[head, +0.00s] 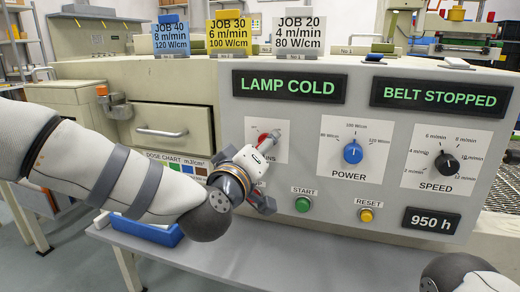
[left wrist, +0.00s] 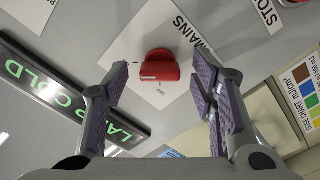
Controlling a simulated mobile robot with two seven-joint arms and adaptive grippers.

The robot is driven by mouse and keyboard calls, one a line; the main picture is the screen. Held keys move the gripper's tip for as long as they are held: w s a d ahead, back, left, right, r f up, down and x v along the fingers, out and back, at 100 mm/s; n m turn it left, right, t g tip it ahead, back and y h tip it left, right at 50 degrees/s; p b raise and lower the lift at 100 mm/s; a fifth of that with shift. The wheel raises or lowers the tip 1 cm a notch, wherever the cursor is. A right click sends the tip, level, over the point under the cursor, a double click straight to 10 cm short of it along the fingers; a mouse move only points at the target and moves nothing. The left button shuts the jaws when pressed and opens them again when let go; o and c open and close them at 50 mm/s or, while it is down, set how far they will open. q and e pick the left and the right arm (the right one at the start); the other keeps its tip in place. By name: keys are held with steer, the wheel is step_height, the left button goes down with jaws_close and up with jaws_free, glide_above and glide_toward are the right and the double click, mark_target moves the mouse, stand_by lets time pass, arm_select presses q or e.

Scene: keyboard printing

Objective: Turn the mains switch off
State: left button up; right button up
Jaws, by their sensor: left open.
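The red mains switch knob (left wrist: 160,66) sits on a white square plate (left wrist: 150,100) marked MAINS in the left wrist view. A pale line shows along the knob's lower edge; the small position marks are too blurred to read. In the head view the plate (head: 282,152) is largely covered by my left gripper (head: 270,170), with a bit of the red knob showing near its upper finger. My left gripper also shows in the left wrist view (left wrist: 164,82). It is open, one finger on each side of the knob, with gaps visible. My right gripper is out of view.
The same panel carries a blue power knob (head: 352,152), a black speed knob (head: 446,163), a green start button (head: 302,204) and a yellow reset button (head: 366,215). The displays read LAMP COLD (head: 289,87) and BELT STOPPED (head: 440,96). Job cards stand along the top.

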arm_select(q)
steer(key=c, duration=1.1)
steer(key=shift+c, duration=0.2)
steer(key=shift+n+b, duration=0.35)
steer(key=shift+n, duration=8.55)
steer(key=shift+r, duration=0.1)
